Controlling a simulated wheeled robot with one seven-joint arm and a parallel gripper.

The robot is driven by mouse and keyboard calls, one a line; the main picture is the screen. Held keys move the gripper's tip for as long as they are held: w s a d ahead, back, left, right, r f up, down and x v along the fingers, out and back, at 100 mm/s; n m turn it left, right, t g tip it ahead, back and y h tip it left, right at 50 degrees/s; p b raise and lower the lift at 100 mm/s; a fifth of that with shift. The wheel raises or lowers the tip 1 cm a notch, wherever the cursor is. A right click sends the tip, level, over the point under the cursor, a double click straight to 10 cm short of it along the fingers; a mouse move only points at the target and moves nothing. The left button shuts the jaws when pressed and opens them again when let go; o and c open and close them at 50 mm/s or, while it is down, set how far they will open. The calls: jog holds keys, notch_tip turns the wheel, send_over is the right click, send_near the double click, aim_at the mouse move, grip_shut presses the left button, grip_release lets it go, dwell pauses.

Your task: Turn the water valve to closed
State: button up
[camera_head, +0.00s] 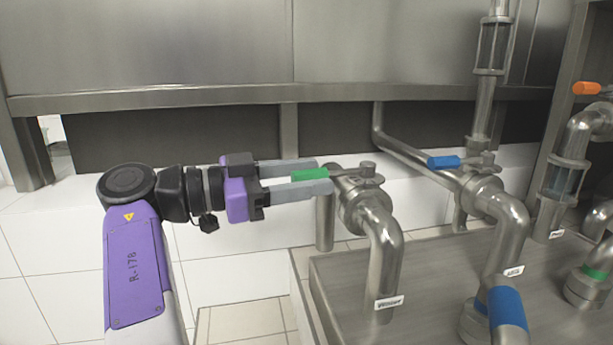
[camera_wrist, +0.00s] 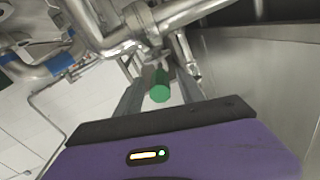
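The water valve (camera_head: 362,207) is a steel valve on a bent pipe whose label (camera_head: 389,303) appears to read "Water". Its lever has a green handle (camera_head: 310,175) that points left, toward my arm. My gripper (camera_head: 323,175) is level with the handle, with one finger on each side of it. In the wrist view the green handle (camera_wrist: 160,88) shows end-on between the fingers. Gaps appear on both sides of it, so the fingers are open around the handle rather than clamped on it. The lever's pivot is partly hidden behind the handle in the wrist view.
A blue-handled valve (camera_head: 444,162) stands to the right, and an orange handle (camera_head: 587,88) is at the far right. Their pipes rise from a steel counter (camera_head: 430,270). A metal ledge (camera_head: 200,99) runs along the wall above. Tiled floor (camera_head: 245,318) lies left of the counter.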

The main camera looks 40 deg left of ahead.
jog(key=shift+p+v, duration=0.45)
jog(key=shift+v, duration=3.5)
